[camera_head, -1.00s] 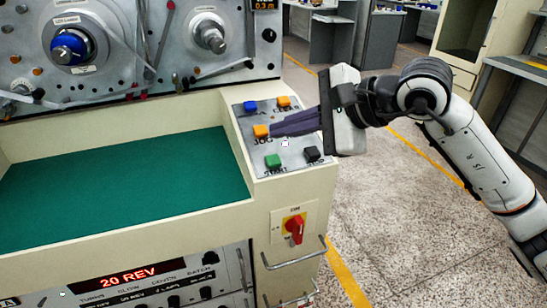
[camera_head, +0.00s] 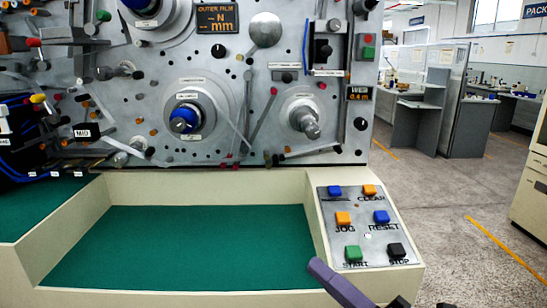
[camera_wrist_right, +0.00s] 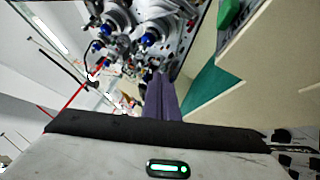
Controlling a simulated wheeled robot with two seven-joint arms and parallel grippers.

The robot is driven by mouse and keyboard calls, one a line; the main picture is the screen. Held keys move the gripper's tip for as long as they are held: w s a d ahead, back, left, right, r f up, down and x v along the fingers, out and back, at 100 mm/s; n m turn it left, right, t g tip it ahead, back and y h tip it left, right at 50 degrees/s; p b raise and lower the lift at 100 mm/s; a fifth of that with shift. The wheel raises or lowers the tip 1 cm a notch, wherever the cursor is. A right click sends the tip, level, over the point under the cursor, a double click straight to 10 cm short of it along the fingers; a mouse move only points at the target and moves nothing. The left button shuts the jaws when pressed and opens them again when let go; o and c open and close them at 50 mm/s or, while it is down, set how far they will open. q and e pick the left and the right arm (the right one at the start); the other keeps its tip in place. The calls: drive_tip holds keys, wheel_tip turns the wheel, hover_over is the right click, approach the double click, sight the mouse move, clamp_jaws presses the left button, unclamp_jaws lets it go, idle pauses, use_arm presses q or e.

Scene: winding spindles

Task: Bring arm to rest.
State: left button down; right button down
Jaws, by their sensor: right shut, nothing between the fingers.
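My right gripper (camera_head: 318,266) shows at the bottom of the head view, its purple fingers together with nothing between them. It is in front of the button panel (camera_head: 368,220), toward the camera, and most of its arm is out of the picture. In the right wrist view the purple fingers (camera_wrist_right: 161,92) also lie together and empty. The panel has the orange JOG button (camera_head: 343,217), blue RESET button (camera_head: 381,216), green START button (camera_head: 353,253) and black STOP button (camera_head: 396,249). My left gripper does not show.
The winding machine's upright face (camera_head: 250,120) carries spindles such as the blue-cored one (camera_head: 184,119) and the bare metal one (camera_head: 305,118). A green recessed tray (camera_head: 190,245) lies below it, empty. Open floor (camera_head: 450,230) is on the right.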

drive_tip(key=s+d+f+m+h, duration=0.1)
drive_tip(key=d+f+m+h, duration=0.25)
drive_tip(key=f+m, duration=0.4)
drive_tip(key=s+d+f+m+h, duration=0.2)
drive_tip(key=f+m+h, duration=0.35)
drive_tip(key=f, duration=0.25)
drive_tip(key=s+d+f+m+h, duration=0.1)
drive_tip(key=d+f+m+h, duration=0.2)
drive_tip(key=f+m, duration=0.45)
drive_tip(key=s+f+m+g+h, duration=0.1)
drive_tip(key=s+f+m+g, duration=0.5)
drive_tip(key=s+f, duration=0.9)
drive_tip(key=shift+s+a+f+m, duration=0.25)
drive_tip(key=shift+s+f+m, duration=0.1)
drive_tip(key=shift+f+m, duration=0.5)
